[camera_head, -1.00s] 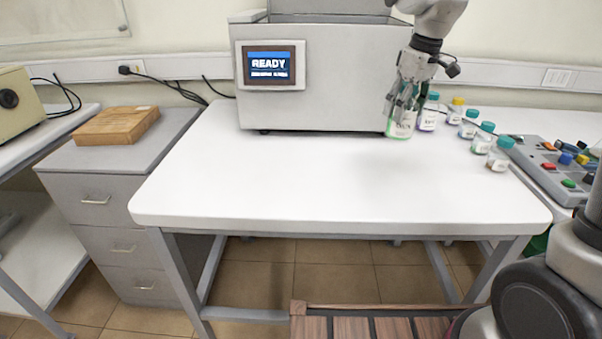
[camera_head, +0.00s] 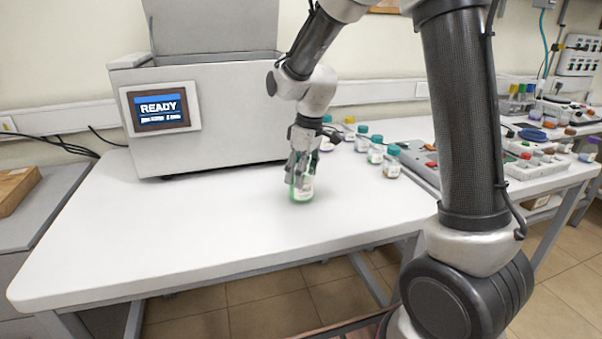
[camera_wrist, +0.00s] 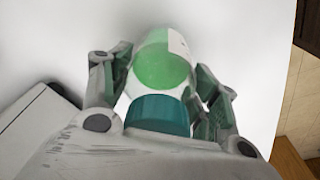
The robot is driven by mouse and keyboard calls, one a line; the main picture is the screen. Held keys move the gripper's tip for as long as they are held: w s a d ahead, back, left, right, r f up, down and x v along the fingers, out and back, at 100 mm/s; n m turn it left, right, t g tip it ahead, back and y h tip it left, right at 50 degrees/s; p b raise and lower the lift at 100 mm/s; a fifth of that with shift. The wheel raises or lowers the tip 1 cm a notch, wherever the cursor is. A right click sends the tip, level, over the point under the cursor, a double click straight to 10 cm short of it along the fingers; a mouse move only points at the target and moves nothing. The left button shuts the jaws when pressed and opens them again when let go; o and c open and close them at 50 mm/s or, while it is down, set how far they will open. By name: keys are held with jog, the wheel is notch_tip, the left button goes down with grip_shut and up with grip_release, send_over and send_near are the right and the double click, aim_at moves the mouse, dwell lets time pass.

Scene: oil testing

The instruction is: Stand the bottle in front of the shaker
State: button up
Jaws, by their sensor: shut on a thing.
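The bottle (camera_head: 302,189) has green contents and a white label. It is in my gripper (camera_head: 303,168), at the table's middle right in the head view. In the wrist view my gripper (camera_wrist: 165,100) has its fingers on both sides of the bottle (camera_wrist: 160,68), and its teal cap (camera_wrist: 158,115) is nearest the camera. I cannot tell whether the bottle's base touches the table. The shaker (camera_head: 220,105) is a grey box with a raised lid and a screen reading READY. The bottle is to the right of the shaker and nearer the table's front edge than it.
Several capped bottles (camera_head: 376,152) stand in a row at the back right. A grey tray (camera_head: 414,160) with coloured items is beyond them. The white table (camera_head: 170,225) is clear in front of the shaker. A wooden box (camera_head: 15,188) lies on the left cabinet.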

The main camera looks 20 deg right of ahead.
jog(key=shift+f, duration=0.15)
jog(key=o, duration=1.3)
jog(key=r, duration=0.7)
jog(key=s+d+r, duration=0.1)
jog(key=r, duration=0.3)
jog(key=shift+s+d+r, duration=0.1)
jog(key=shift+r, duration=0.45)
jog(key=s+d+m+t, duration=0.1)
jog(key=s+d+m, duration=0.2)
jog(key=s, duration=0.5)
jog(key=s+d+r+m+t, duration=0.1)
jog(key=s+d+m, duration=0.2)
jog(key=s, duration=0.6)
jog(key=s+d+m+t+h, duration=0.1)
jog(key=s+d+m, duration=0.2)
jog(key=s+d, duration=0.4)
jog(key=shift+s+r, duration=0.3)
jog(key=shift+s, duration=0.45)
